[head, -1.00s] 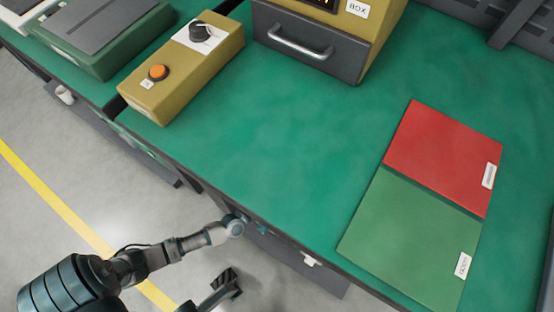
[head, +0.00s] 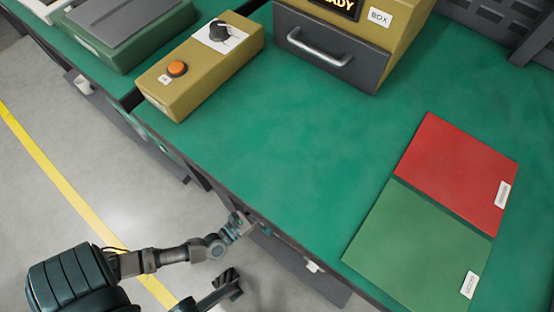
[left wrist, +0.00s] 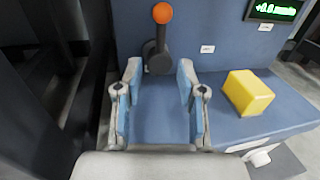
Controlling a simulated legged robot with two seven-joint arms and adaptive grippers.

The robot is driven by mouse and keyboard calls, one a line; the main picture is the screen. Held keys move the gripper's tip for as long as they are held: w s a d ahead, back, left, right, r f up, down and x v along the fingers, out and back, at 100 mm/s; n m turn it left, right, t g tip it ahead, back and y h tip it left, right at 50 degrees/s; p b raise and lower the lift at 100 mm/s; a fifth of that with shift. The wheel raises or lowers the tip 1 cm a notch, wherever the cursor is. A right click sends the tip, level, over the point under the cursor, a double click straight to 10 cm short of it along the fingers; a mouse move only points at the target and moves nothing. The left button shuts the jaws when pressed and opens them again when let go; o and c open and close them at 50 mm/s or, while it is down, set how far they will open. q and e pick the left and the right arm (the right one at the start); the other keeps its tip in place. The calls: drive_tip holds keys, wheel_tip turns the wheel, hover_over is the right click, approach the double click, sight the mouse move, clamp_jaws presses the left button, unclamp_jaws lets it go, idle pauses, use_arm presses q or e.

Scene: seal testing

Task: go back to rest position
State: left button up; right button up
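My left gripper (head: 243,222) is low beside the front edge of the green-topped bench (head: 270,150) in the head view, small and partly hidden there. In the left wrist view my left gripper (left wrist: 158,95) has its two blue-padded fingers spread apart with nothing between them. Past the fingers stands a lever with an orange knob (left wrist: 162,13) on a blue unit (left wrist: 215,60). A yellow block (left wrist: 248,92) sits on the blue surface to the right, apart from the fingers. My right gripper is in neither view.
On the bench are a yellow control box with an orange button (head: 177,68), a yellow machine with a grey drawer (head: 330,50), and a red panel (head: 455,170) beside a green panel (head: 415,245). The bench middle is clear. A green-lit display (left wrist: 275,10) shows top right in the wrist view.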

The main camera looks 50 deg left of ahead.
use_arm(q)
drive_tip(key=shift+s, duration=1.3)
